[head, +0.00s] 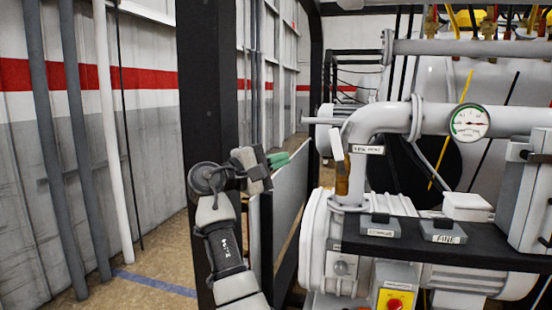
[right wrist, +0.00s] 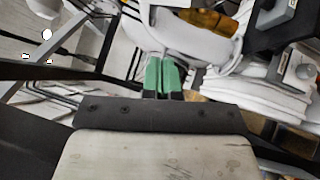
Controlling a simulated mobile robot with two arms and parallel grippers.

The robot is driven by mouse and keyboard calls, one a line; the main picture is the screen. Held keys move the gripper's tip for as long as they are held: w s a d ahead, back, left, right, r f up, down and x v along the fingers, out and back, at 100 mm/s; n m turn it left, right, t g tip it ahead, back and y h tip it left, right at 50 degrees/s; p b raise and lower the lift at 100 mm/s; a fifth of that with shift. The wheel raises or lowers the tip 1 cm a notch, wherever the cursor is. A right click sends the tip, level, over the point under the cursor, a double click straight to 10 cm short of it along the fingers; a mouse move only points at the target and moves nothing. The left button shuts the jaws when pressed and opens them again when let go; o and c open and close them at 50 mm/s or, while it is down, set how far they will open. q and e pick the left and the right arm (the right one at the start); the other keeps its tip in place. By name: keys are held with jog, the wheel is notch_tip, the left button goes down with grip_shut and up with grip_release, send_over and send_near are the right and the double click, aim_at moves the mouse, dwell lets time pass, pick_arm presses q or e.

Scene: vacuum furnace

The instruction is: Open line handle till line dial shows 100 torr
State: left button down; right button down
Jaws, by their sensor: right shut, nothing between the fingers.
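The line dial (head: 469,122) is a round white gauge with a green and red scale, on the white pipe at the right; its numbers are too small to read. A pale lever that looks like the line handle (head: 337,146) stands near upright at the pipe's bend, above a brass part (head: 342,180) and beside a small label. My right gripper (head: 280,159), with green fingertips, is left of the lever and apart from it. In the right wrist view its fingertips (right wrist: 165,76) are together and empty, with brass (right wrist: 205,20) beyond. My left gripper is not in view.
A dark post (head: 205,120) stands close behind my right arm. A black shelf (head: 400,240) with small labelled boxes sits below the pipe, above a pump body (head: 318,245). A yellow panel with a red button (head: 394,304) is lower down. Open floor lies at left.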

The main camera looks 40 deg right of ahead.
aim_at(333, 143)
jog(key=s+d+r+p, duration=0.2)
jog(key=s+d, duration=0.1)
jog(key=d, duration=0.5)
jog(key=shift+s+d+p, duration=0.2)
jog(key=shift+d+p, duration=0.05)
jog(key=shift+p, duration=0.05)
jog(key=r+m+y+p, duration=0.1)
jog(key=s+d+m+y+p, duration=0.1)
jog(key=shift+s+r+m, duration=0.15)
jog(key=shift+r+m, duration=0.15)
jog(key=shift+r, duration=0.05)
jog(key=shift+s+f, duration=0.1)
jog(key=shift+s, duration=0.05)
